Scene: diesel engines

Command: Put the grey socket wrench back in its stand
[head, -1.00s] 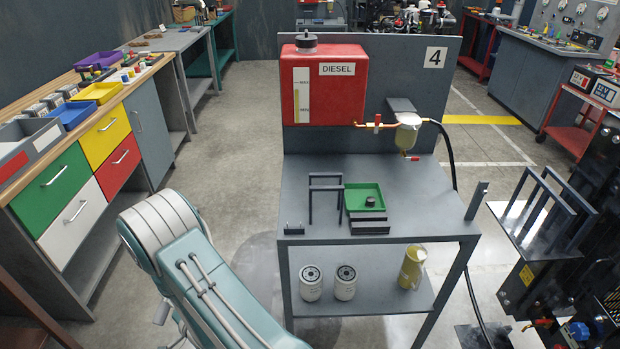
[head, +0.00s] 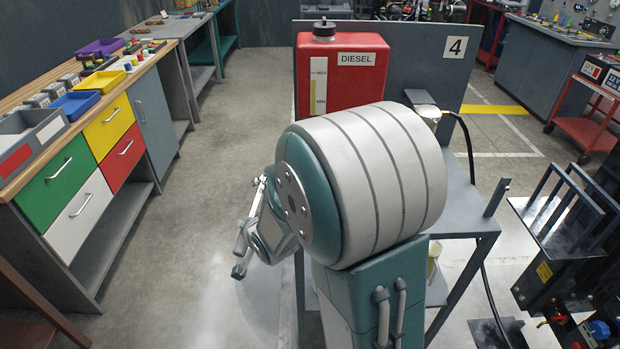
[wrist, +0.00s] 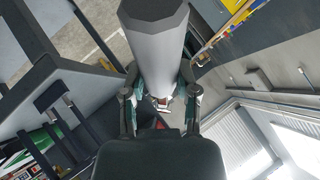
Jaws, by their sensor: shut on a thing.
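My gripper (wrist: 160,108) is shut on the grey socket wrench (wrist: 156,50). In the wrist view the wrench is a thick grey faceted cylinder between the two fingers, with one end close to the camera. In the head view my gripper (head: 254,238) hangs left of the bench, over the floor, partly hidden behind my arm. The stand cannot be made out for sure. A dark frame with thin posts (wrist: 57,95) shows at the left of the wrist view. My arm covers most of the benchtop in the head view.
The grey bench (head: 462,222) with the red diesel tank (head: 345,75) stands behind my arm. A drawer cabinet (head: 85,205) stands at the left, with clear floor (head: 200,200) between. A black rack (head: 560,220) is at the right.

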